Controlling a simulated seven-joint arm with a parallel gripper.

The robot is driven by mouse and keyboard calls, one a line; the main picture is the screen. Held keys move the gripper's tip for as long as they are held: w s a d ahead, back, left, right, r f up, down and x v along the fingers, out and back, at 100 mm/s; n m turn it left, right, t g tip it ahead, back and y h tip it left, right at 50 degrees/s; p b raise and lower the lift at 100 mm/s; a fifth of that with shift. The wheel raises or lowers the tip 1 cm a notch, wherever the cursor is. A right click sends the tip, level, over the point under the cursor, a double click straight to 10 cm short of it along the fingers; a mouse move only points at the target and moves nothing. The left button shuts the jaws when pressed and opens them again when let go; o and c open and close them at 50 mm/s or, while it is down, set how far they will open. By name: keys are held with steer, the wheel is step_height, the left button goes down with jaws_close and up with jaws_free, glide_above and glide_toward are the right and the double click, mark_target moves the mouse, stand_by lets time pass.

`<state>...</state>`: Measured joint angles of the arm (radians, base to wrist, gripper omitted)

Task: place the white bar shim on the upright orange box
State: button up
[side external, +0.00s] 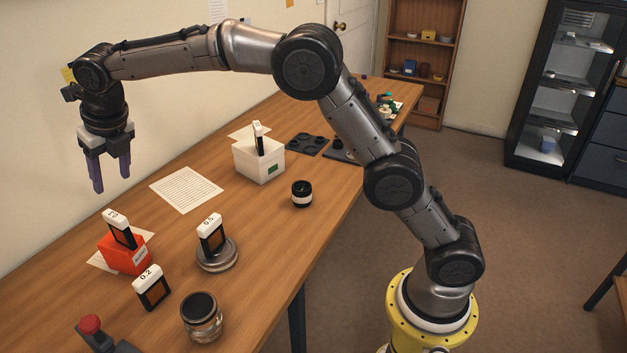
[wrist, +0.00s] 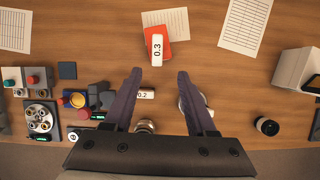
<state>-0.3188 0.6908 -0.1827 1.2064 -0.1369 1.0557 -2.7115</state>
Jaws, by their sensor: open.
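The orange-red box (side external: 128,262) stands on the left part of the table in the side view. A dark shim with a white top bar (side external: 117,215), marked 0.3 in the wrist view (wrist: 157,48), stands upright at it. Similar white-barred shims are marked 0.2 (side external: 147,273), upright on the table, and 0.5 (side external: 210,222), upright on a round metal base (side external: 217,262). Another (side external: 258,130) stands in the white box. I cannot tell which is the named shim. My gripper (side external: 110,187) is open and empty, above the table and clear of everything.
A white box (side external: 258,163) and a black lens part (side external: 302,194) stand farther along the table. A glass jar (side external: 203,318) and a red button (side external: 91,324) are at the near end. Paper sheets (side external: 186,189) lie flat. Bare wood lies between these things.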

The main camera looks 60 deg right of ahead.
steer(key=s+d+r+m, duration=0.4)
steer(key=s+d+m, duration=0.2)
steer(key=s+m, duration=0.4)
steer(key=s+d+r+m, duration=0.4)
steer(key=s+d+m, duration=0.3)
steer(key=s, duration=0.5)
steer(key=s+d+f+m, duration=0.1)
steer(key=s+f+m, duration=0.3)
steer(key=s+m, duration=0.5)
steer(key=s+d+f+m+t, duration=0.1)
steer(key=s+f+m, duration=0.3)
steer(key=s+m, duration=0.5)
steer(key=shift+s+d, duration=0.75)
steer(key=shift+s, duration=0.2)
